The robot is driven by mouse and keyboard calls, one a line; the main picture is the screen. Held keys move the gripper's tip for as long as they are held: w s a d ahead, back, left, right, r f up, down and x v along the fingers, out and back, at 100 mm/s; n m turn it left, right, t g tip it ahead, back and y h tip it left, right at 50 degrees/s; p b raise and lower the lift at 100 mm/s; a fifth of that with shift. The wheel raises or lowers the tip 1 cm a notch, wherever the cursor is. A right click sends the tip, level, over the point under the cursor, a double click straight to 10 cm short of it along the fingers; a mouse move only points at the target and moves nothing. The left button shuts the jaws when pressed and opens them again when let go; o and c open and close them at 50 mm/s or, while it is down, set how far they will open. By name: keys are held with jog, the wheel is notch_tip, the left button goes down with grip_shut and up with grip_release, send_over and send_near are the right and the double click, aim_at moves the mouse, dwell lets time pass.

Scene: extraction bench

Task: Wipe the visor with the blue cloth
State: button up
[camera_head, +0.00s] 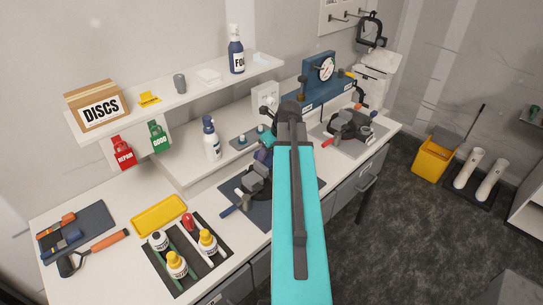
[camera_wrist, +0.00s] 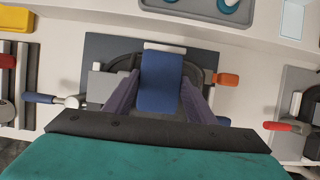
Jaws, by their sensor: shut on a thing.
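My gripper (camera_wrist: 160,98) shows two purple fingers in the wrist view, shut on the blue cloth (camera_wrist: 161,80), a dark blue pad between them. In the head view my gripper (camera_head: 264,154) is partly hidden by my arm, over the middle of the bench. Below the cloth is a dark rounded object on a dark mat (camera_wrist: 98,48), with grey blocks and an orange-ended handle beside it. This may be the visor in its holder, but the cloth and fingers cover much of it. I cannot tell whether the cloth touches it.
A yellow tray (camera_head: 158,215) and a rack of bottles (camera_head: 176,264) are at the left. A spray bottle (camera_head: 211,138) stands behind. A second holder (camera_head: 350,126) sits on a grey mat at the right. A shelf (camera_head: 180,100) overhangs the back.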

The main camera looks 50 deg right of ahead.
jog(key=shift+w+a, duration=0.2)
jog(key=shift+w, duration=0.3)
jog(key=shift+s, duration=0.15)
jog(key=shift+s+a, duration=0.1)
jog(key=shift+s, duration=1.15)
jog(key=shift+s, duration=0.1)
jog(key=shift+s+a+f, duration=0.1)
jog(key=shift+s+f, duration=0.1)
jog(key=shift+s, duration=1.1)
jog(key=shift+w, duration=0.1)
jog(key=shift+w+r, duration=0.1)
jog(key=shift+w, duration=1.2)
